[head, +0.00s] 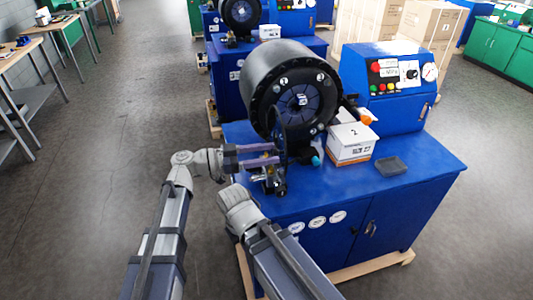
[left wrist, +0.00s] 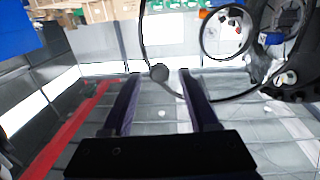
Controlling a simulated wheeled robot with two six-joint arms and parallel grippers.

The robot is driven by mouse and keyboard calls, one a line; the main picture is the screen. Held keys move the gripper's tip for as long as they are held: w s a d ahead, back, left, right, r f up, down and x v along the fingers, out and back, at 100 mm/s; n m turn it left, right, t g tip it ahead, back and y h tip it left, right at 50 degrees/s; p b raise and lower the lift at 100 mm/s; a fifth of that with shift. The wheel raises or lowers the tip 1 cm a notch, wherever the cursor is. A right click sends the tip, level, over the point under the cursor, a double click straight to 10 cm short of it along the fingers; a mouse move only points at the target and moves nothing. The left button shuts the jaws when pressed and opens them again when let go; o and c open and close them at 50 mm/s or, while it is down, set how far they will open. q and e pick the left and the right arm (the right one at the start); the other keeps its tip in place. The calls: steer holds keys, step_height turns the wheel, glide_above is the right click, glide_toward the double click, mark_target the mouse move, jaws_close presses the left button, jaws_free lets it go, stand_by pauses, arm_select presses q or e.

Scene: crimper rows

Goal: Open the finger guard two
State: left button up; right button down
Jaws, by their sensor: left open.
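The finger guard (head: 274,121) is a thin dark hoop in front of the round black crimper head (head: 292,88) on the blue machine whose white box (head: 349,142) is marked 2. In the left wrist view the hoop of the guard (left wrist: 143,35) curves across the top middle, with a small round knob (left wrist: 160,72) on it. My left gripper (head: 278,153) reaches in from the left beside the head's lower front. Its fingers (left wrist: 160,80) are open, with the knob showing between their tips; I cannot tell whether they touch it. My right gripper does not show.
A control box with a red button and gauge (head: 400,80) stands at the back right of the blue bench (head: 420,165). A dark grey tray (head: 391,166) lies on the bench. Another similar machine (head: 240,14) stands behind.

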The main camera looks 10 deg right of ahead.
arm_select(q)
steer(key=shift+d, duration=0.1)
jaws_close()
stand_by(0.4)
stand_by(1.0)
